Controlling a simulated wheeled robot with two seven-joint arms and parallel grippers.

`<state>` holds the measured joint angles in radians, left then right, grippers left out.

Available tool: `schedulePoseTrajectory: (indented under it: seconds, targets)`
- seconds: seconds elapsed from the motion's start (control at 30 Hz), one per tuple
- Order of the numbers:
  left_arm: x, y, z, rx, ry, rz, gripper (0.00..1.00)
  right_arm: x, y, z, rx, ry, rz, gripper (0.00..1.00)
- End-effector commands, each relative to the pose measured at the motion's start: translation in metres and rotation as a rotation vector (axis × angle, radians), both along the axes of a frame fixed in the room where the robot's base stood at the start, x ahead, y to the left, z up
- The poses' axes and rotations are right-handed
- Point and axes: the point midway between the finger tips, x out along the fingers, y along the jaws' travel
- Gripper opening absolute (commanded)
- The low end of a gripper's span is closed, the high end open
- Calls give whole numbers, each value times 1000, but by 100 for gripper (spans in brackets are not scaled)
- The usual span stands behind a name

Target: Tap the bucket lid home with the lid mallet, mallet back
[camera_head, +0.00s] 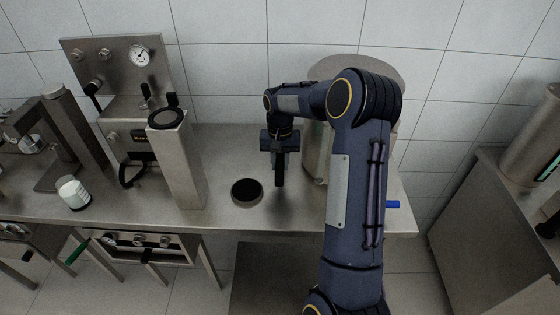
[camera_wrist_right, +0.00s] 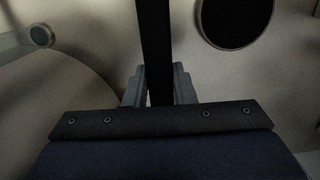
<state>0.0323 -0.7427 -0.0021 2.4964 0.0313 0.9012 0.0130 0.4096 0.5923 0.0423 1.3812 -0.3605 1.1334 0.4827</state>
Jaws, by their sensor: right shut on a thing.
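My right gripper (camera_head: 279,152) points down over the steel table, left of a large steel vessel. It is shut on a dark bar-like piece (camera_head: 279,174), which looks like the mallet's handle. In the right wrist view this black bar (camera_wrist_right: 155,45) stands between the two fingers; its far end is out of frame. A large round steel vessel (camera_head: 318,150) with a broad round top (camera_head: 385,63) stands behind my right arm and is partly hidden. I cannot tell whether it is the bucket or its lid. My left gripper is not in view.
A low round piece with a black top (camera_head: 246,192) sits on the table (camera_head: 225,150) left of the gripper. A square steel column (camera_head: 178,165) with a black ring stands farther left, near a gauge panel (camera_head: 115,65) and a white cup (camera_head: 73,192). A blue piece (camera_head: 393,204) shows right of my arm.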

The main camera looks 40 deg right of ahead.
Motion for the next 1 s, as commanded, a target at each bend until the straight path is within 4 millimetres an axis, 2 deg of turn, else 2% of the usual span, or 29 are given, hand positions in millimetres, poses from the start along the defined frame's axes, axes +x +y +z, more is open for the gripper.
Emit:
schedulePoseTrajectory:
  seconds: [0.37, 1.0]
  targets:
    - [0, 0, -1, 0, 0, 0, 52, 0, 0, 0, -1, -2, 0, 0]
    - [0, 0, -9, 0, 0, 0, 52, 1, 0, -12, 0, -2, 1, 0]
